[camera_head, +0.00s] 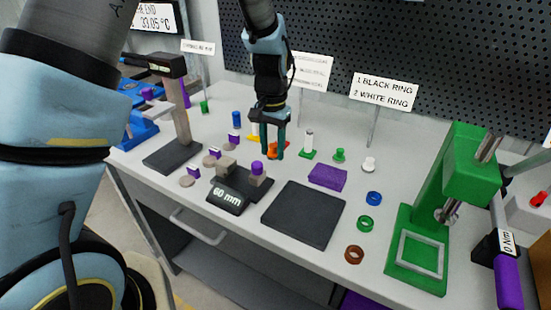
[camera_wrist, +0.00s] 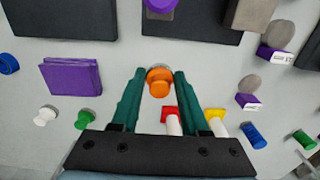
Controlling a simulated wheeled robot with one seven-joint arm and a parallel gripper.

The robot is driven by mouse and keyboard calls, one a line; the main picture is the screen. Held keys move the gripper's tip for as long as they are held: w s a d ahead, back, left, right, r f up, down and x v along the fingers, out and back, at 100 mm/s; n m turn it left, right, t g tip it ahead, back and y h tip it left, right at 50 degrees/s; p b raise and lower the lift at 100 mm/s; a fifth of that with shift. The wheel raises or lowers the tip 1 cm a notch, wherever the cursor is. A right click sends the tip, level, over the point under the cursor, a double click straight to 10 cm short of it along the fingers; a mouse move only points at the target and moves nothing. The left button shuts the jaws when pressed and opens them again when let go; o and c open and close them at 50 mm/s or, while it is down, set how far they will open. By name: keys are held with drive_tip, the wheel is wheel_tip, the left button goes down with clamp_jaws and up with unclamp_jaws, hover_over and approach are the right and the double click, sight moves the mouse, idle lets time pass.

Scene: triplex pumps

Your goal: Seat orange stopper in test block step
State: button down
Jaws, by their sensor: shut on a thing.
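My gripper (camera_head: 272,152) has teal fingers pointing down over the middle of the bench. In the wrist view the fingertips (camera_wrist: 160,74) are closed on the sides of the orange stopper (camera_wrist: 159,88), which has a grey disc-like end. The orange stopper also shows low between the fingers in the head view (camera_head: 272,150); I cannot tell whether it touches the bench. No part is clearly labelled as the test block. A dark base marked 60 mm (camera_head: 226,196) carries a grey block (camera_head: 227,165) and a purple-topped grey piece (camera_head: 257,170), to the lower left of my gripper.
A dark square plate (camera_head: 303,215) and a purple block (camera_head: 327,176) lie to the right. A white part on a green foot (camera_head: 308,145) and a green stopper (camera_head: 339,155) stand nearby. Coloured rings (camera_head: 365,223) and a green press (camera_head: 445,205) are farther right.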

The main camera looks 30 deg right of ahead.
sight(272, 153)
drive_tip(key=shift+f+p, duration=0.45)
drive_tip(key=shift+f, duration=1.65)
drive_tip(key=shift+f, duration=0.1)
drive_tip(key=shift+c, duration=2)
unclamp_jaws()
wheel_tip(272, 153, up, 12)
drive_tip(key=b, duration=0.3)
